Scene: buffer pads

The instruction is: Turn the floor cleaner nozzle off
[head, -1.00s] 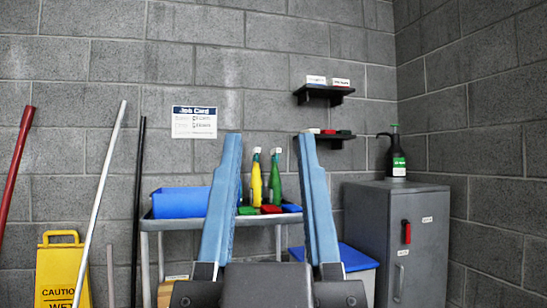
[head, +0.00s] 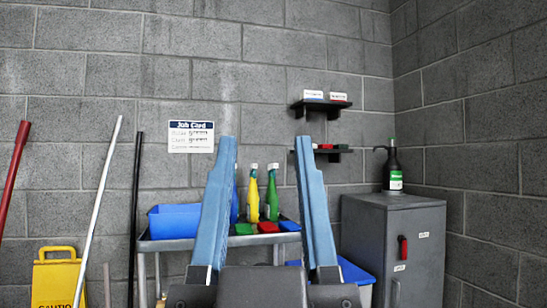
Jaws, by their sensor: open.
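My gripper (head: 265,140) is open and empty, its two long blue fingers pointing up in front of the cart. Between the fingers, a yellow spray bottle (head: 253,200) and a green spray bottle (head: 272,197) stand upright on the cart, with pale nozzle tops. A sliver of something blue (head: 235,205) shows beside the left finger, mostly hidden. I cannot read which bottle is floor cleaner, nor see any nozzle's setting.
The cart (head: 160,245) also holds a blue bin (head: 174,221) and green, red and blue pads (head: 267,227). Two black shelves (head: 320,106) hang on the wall. The grey cabinet (head: 370,240) stands right. Poles (head: 98,210) and a yellow caution sign (head: 57,275) are left.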

